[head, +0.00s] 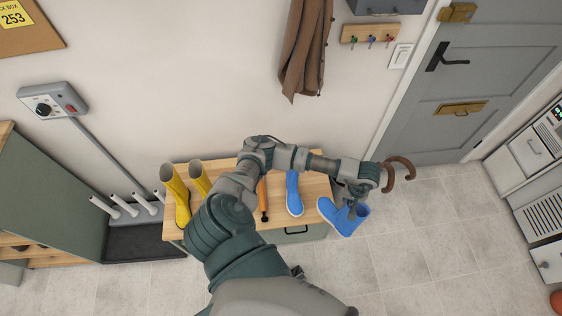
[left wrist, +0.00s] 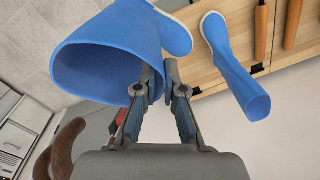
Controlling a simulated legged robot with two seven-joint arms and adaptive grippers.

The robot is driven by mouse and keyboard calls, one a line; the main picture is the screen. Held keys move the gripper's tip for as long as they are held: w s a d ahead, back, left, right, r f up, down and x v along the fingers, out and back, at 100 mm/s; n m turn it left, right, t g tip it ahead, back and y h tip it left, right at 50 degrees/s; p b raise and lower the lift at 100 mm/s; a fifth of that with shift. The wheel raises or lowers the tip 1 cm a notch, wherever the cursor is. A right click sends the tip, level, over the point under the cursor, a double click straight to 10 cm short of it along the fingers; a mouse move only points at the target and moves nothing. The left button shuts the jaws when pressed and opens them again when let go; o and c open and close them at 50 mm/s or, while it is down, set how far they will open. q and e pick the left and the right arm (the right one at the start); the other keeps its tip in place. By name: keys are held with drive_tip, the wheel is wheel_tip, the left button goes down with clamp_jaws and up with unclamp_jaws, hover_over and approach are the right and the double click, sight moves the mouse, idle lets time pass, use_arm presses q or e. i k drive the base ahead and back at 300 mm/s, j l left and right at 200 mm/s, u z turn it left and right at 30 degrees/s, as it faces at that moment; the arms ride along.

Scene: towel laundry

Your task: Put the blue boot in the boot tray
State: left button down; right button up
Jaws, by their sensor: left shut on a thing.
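My left gripper (head: 353,196) is shut on a blue boot (head: 341,218), near the right end of the wooden bench. The held boot's open top faces the camera in the left wrist view (left wrist: 98,62), where the fingertips (left wrist: 157,76) meet at its rim. A second blue boot (head: 293,192) lies on the bench; it also shows in the left wrist view (left wrist: 232,65). A dark tray (head: 140,244), which looks like the boot tray, is on the floor left of the bench, with white pegs behind it. My right gripper is not in view.
Yellow boots (head: 180,195) and an orange-handled tool (head: 263,198) are on the bench (head: 315,187). A brown curved handle (head: 399,172) is right of my gripper. A green cabinet (head: 50,200) flanks the tray. Floor tiles (head: 440,240) on the right are clear.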

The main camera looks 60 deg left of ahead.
sight(164, 245)
drive_tip(key=k+j+u, duration=0.15)
drive_tip(key=k+j, duration=0.5)
drive_tip(key=k, duration=0.25)
drive_tip(key=k+j+u, duration=0.15)
drive_tip(key=k+j, duration=0.6)
drive_tip(key=k, duration=0.15)
